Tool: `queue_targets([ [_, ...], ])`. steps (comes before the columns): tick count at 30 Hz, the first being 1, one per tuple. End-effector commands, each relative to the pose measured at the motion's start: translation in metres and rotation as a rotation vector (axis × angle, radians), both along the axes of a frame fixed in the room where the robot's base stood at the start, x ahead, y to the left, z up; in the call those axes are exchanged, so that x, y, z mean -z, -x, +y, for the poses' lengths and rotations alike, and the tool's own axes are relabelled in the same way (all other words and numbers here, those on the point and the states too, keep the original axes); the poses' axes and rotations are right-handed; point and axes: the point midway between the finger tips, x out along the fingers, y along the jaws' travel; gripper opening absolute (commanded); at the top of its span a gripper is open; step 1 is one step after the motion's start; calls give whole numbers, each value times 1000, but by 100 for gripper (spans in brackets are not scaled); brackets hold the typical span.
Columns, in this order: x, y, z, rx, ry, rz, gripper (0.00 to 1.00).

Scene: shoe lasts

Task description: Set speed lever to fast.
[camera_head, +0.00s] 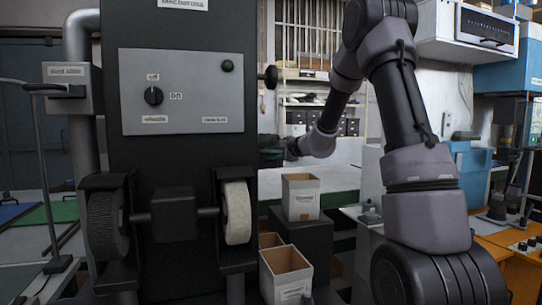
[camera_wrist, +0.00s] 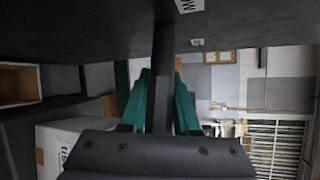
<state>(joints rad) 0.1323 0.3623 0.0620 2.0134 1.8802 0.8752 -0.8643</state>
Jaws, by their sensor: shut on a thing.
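The speed lever (camera_wrist: 164,55) is a dark bar in the wrist view, running from the dark machine side down between my fingers. My gripper (camera_wrist: 162,90) has teal fingers, one on each side of the bar, shut on it. In the head view my gripper (camera_head: 270,152) is at the right side of the tall black machine (camera_head: 190,52), and the lever cannot be made out there. A white label (camera_wrist: 189,5) with dark letters, partly cut off, lies beside the lever's upper end. A smaller label (camera_wrist: 197,42) sits near it.
The machine's grey front panel (camera_head: 185,95) carries a black dial (camera_head: 153,96). A pale wheel (camera_head: 237,212) and a dark wheel (camera_head: 107,224) are below. Open boxes (camera_head: 301,197) (camera_head: 286,272) stand right of the machine, below my gripper. A black knob (camera_head: 271,77) sticks out above it.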

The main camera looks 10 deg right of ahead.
Motion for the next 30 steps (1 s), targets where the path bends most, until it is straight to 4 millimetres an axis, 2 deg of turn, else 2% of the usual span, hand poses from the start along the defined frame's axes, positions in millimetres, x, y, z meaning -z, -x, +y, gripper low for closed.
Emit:
queue_targets([
  [5,1,-2,-1,-12,1,2,0],
  [11,2,-13,-2,-85,2,1,0],
  [18,2,-37,-1,-258,2,0,0],
  [30,2,-75,13,-560,0,1,0],
])
